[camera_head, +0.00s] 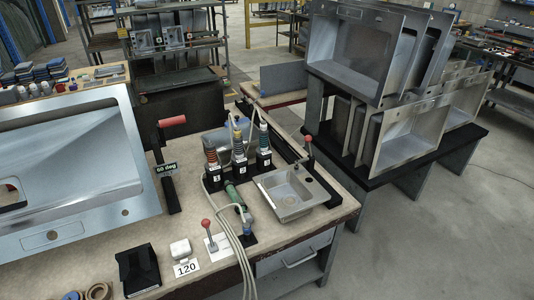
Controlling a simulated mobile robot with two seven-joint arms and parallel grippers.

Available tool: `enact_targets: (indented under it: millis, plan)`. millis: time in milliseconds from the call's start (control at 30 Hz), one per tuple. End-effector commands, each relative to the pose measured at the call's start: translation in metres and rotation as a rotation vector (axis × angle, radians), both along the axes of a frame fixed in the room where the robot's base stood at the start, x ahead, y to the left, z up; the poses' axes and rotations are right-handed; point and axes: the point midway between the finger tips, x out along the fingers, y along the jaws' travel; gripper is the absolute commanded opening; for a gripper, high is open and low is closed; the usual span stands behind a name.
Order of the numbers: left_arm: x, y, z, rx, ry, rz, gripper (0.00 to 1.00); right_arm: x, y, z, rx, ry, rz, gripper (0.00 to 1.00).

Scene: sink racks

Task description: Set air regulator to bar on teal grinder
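A teal-green cylindrical tool (234,195), probably the teal grinder, lies slanted on the bench in front of the upright tools. Pale hoses pass close by it, and a small dark fitting with a blue part (247,231) stands at its near end. I cannot tell which part is the air regulator, and no scale reading is legible. A red-knobbed lever (206,226) stands on a white plate to the left. Neither gripper is in view.
A small steel sink (292,193) sits right of the tools. Racked sinks (360,50) stand behind right.

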Motion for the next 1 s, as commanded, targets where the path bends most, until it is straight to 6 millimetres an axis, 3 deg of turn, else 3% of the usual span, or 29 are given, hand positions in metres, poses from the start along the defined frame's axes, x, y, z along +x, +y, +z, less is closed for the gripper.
enact_targets:
  millis: [300, 400, 600, 700, 1000]
  plan:
    - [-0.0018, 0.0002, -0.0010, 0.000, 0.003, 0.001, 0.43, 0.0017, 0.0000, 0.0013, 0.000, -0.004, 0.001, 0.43]
    - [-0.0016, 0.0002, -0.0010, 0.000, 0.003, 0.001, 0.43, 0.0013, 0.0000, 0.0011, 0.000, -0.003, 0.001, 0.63]
    - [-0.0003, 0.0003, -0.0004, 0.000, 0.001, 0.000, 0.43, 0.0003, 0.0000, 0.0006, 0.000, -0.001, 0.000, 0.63]
    - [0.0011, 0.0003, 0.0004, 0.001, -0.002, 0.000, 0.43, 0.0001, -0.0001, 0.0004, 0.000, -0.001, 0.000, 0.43]
    - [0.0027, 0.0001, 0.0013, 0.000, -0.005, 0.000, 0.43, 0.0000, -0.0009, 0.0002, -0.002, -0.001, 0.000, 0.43]
